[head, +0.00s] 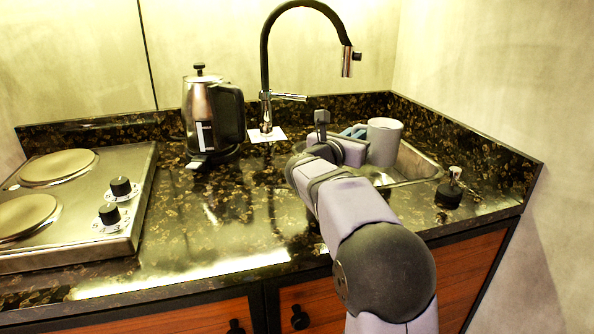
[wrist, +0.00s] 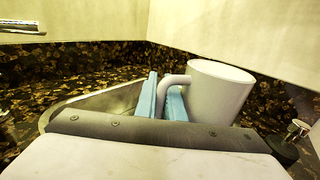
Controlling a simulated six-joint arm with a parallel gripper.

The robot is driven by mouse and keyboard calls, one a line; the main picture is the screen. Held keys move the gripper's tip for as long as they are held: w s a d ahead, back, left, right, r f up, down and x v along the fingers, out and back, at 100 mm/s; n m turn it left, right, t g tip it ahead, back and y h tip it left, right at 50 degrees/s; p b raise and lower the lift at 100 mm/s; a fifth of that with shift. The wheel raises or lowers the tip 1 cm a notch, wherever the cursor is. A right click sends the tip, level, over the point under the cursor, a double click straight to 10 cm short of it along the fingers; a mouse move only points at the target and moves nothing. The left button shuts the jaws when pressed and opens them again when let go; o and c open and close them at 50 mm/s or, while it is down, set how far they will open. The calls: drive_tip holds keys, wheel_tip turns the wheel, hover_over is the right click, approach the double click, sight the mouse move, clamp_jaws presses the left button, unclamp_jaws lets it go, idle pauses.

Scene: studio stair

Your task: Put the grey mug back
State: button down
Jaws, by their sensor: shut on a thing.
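The grey mug (head: 384,141) is upright over the sink (head: 418,164) at the right of the counter. In the wrist view the mug (wrist: 216,92) stands right of centre with its handle to the left. My gripper (head: 356,131) has light blue fingers and is shut on the mug's handle. In the wrist view the blue fingers (wrist: 161,98) sit either side of the handle. The mug's underside is hidden by my arm, so I cannot tell whether it touches anything.
A kettle (head: 213,115) stands left of the black tap (head: 265,70). A two-plate hob (head: 75,205) is at the left. A soap dispenser (head: 449,190) stands right of the sink. The front middle of the dark counter (head: 215,235) is clear.

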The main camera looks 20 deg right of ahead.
drive_tip(key=w+a+r+n+t+y+p, duration=0.1)
drive_tip(key=a+r+p, duration=0.2)
drive_tip(key=a+p, duration=0.6)
drive_tip(key=a+r+n+t+y+p, duration=0.1)
drive_tip(key=a+r+p, duration=0.35)
drive_tip(key=a, duration=0.85)
drive_tip(key=shift+w+a+f+p, duration=0.1)
drive_tip(key=shift+f+p, duration=0.2)
drive_tip(key=shift+f, duration=2.45)
drive_tip(key=shift+w+a+f+p, duration=0.1)
drive_tip(key=shift+f+p, duration=0.15)
drive_tip(key=shift+f, duration=2.45)
drive_tip(key=shift+s, duration=0.1)
drive_tip(key=shift+f+b, duration=0.15)
drive_tip(key=shift+b, duration=0.15)
drive_tip(key=c, duration=2.3)
unclamp_jaws()
drive_tip(key=shift+f, duration=0.1)
drive_tip(key=o, duration=0.4)
drive_tip(key=shift+o, duration=0.2)
drive_tip(key=shift+r, duration=0.2)
